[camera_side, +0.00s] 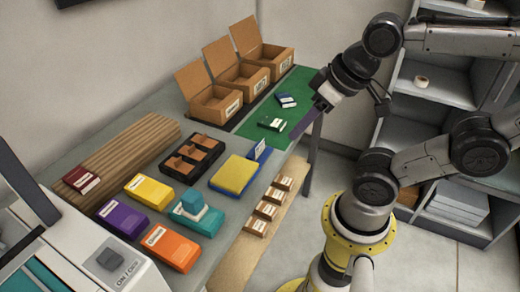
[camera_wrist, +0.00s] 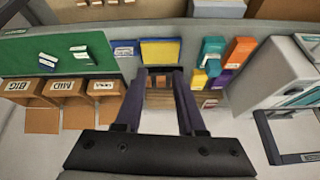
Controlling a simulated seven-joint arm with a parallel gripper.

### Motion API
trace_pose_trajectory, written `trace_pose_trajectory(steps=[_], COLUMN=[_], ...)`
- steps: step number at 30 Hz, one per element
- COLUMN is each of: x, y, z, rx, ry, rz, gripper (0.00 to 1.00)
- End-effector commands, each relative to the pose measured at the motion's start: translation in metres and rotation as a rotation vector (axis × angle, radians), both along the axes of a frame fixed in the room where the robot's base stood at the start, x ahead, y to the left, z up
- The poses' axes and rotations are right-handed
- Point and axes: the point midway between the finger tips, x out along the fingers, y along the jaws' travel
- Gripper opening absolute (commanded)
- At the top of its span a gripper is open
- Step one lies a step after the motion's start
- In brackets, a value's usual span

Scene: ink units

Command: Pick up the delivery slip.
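No item can be told for certain as the delivery slip. A small blue piece with a white label (camera_side: 258,150) stands beside the yellow pad (camera_side: 232,175); in the wrist view a blue-edged labelled piece (camera_wrist: 125,49) lies left of the yellow pad (camera_wrist: 160,52). I cannot tell whether this is the slip. My gripper (camera_side: 301,127) is in the air near the right edge of the bench, beside the green mat. In the wrist view its two dark purple fingers (camera_wrist: 165,75) are spread apart, with nothing held between them.
Two labelled ink boxes (camera_side: 278,112) lie on the green mat (camera_side: 250,128). Open cardboard boxes (camera_side: 215,103) stand behind it. A black divided tray (camera_side: 192,157), coloured cartons (camera_side: 149,191) and a white machine (camera_side: 95,255) occupy the bench. Small boxes (camera_side: 265,210) sit on a lower shelf.

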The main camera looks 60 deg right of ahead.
Motion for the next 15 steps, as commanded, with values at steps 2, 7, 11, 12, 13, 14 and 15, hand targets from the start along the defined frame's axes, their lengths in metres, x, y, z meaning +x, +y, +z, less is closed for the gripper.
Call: trace_pose_trajectory(steps=[2,7,11,12,13,14,15], x=[0.003,0.031,0.067,0.08,0.089,0.098,0.109], y=[0.0,-0.006,-0.021,-0.028,-0.034,-0.04,-0.048], z=[0.009,0.026,0.03,0.028,0.026,0.022,0.017], rx=[0.055,0.204,0.306,0.33,0.345,0.358,0.37], ry=[-0.008,0.04,0.119,0.146,0.165,0.185,0.21], rz=[-0.103,-0.438,-0.767,-0.871,-0.944,-1.015,-1.103], gripper=[0.39,0.39,0.39,0.39,0.39,0.39,0.39])
